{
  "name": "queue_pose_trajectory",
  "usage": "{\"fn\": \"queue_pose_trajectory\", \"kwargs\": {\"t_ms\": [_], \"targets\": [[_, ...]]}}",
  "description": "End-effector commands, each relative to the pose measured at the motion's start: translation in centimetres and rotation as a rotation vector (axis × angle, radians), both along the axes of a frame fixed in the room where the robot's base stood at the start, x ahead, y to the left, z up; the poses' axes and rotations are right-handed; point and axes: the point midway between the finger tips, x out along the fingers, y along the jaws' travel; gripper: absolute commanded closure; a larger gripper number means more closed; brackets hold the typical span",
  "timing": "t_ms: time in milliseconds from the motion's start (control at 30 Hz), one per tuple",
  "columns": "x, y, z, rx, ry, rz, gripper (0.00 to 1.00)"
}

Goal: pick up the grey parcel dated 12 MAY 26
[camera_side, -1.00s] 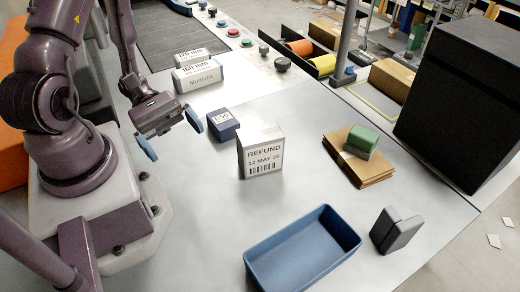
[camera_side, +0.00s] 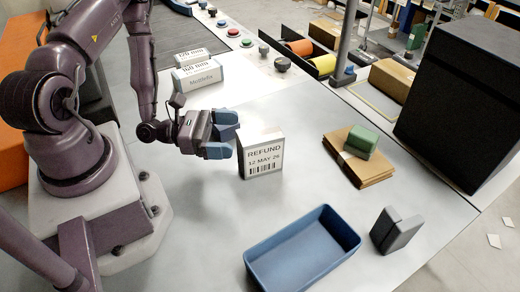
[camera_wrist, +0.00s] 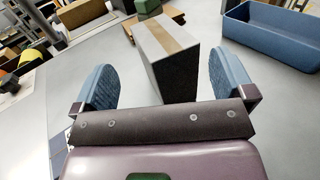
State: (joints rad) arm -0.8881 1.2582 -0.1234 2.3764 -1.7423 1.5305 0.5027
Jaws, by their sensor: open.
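The grey parcel (camera_side: 262,157) stands upright on the table, its label reading REFUND, 12 MAY 26 above a barcode. My gripper (camera_side: 228,138) is open and level at the parcel's left side in the side view, its blue fingertips close to it. In the wrist view the parcel (camera_wrist: 168,62) stands ahead, between the lines of my two spread fingers (camera_wrist: 163,85), with brown tape along its top. The parcel looks just beyond the fingertips; I cannot tell whether anything touches.
A blue tray (camera_side: 345,258) lies in front, with a dark grey object (camera_side: 396,230) beside it. A green block (camera_side: 361,139) sits on brown envelopes (camera_side: 372,176) to the right. White boxes (camera_side: 201,75) stand behind my gripper. The small blue box is hidden in the side view.

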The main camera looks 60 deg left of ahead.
Motion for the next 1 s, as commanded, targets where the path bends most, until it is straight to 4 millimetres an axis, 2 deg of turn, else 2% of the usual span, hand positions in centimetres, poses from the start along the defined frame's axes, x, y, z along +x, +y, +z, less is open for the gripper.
{"fn": "queue_pose_trajectory", "kwargs": {"t_ms": [167, 500, 767, 1000], "targets": [[0.9, -0.8, 0.0, -0.001, 0.000, -0.003, 0.00], [4.4, -3.5, -0.2, -0.001, -0.001, -0.003, 0.00], [4.6, -3.6, -0.3, 0.000, 0.001, -0.001, 0.00], [4.6, -3.6, -0.2, 0.000, 0.001, -0.001, 0.53]]}}
